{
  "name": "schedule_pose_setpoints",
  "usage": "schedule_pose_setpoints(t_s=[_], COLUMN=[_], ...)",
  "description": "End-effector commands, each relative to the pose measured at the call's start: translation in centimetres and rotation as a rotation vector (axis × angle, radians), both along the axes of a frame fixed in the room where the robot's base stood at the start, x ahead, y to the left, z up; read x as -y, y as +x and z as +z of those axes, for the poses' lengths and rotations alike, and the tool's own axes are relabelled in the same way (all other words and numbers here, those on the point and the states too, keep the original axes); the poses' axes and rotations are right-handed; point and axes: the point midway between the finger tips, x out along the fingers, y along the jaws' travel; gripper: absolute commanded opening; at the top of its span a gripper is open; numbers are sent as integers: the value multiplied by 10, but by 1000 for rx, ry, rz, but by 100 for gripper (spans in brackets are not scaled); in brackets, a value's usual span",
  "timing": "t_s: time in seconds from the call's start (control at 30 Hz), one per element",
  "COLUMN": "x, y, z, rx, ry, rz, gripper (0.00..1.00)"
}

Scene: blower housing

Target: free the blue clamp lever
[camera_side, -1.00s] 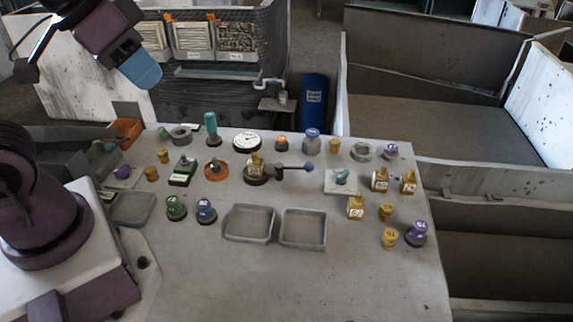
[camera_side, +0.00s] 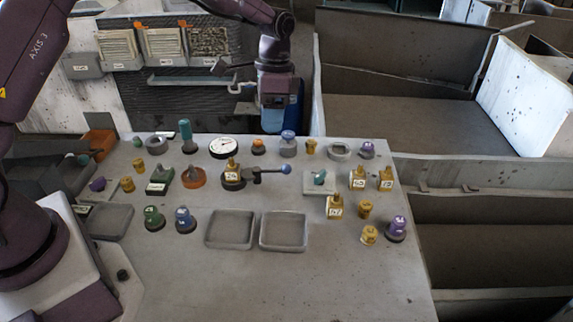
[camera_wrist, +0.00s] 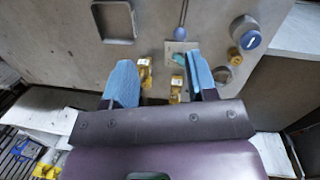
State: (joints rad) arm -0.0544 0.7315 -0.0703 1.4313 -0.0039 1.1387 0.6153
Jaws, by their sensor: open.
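The clamp lever (camera_side: 256,171) is a dark arm with a blue ball knob (camera_side: 285,169). My gripper (camera_side: 272,129) points down near the table's back edge, behind and apart from the lever. In the wrist view its two blue fingers (camera_wrist: 160,62) are spread, with nothing held between them.
A white plate with a teal handle (camera_side: 319,180) stands right of the knob. A blue-capped grey post (camera_side: 288,146) and a small orange-topped part (camera_side: 258,147) stand behind the lever. Two shallow trays (camera_side: 284,248) lie in front. The table's front is clear.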

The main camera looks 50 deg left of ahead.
Motion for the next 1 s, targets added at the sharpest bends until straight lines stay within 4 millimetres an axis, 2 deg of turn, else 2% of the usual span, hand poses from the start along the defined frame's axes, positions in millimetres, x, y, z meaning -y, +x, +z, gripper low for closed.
schedule_pose_setpoints(t_s=[0.03,0.1,0.17,0.23,0.3,0.43,0.57,0.77,1.0], x=[0,1,1,1,1,0,1,3,8], y=[12,26,36,48,57,55,53,47,38], z=[-16,-31,-37,-33,-19,-17,-23,-55,-105], rx=[-16,-26,-24,-4,26,16,15,11,12], ry=[-17,-44,-65,-83,-94,-113,-119,-118,-119], rz=[-57,-149,-230,-323,-408,-506,-535,-533,-532], gripper=[52,52,52,52,52,52,52,52,52])
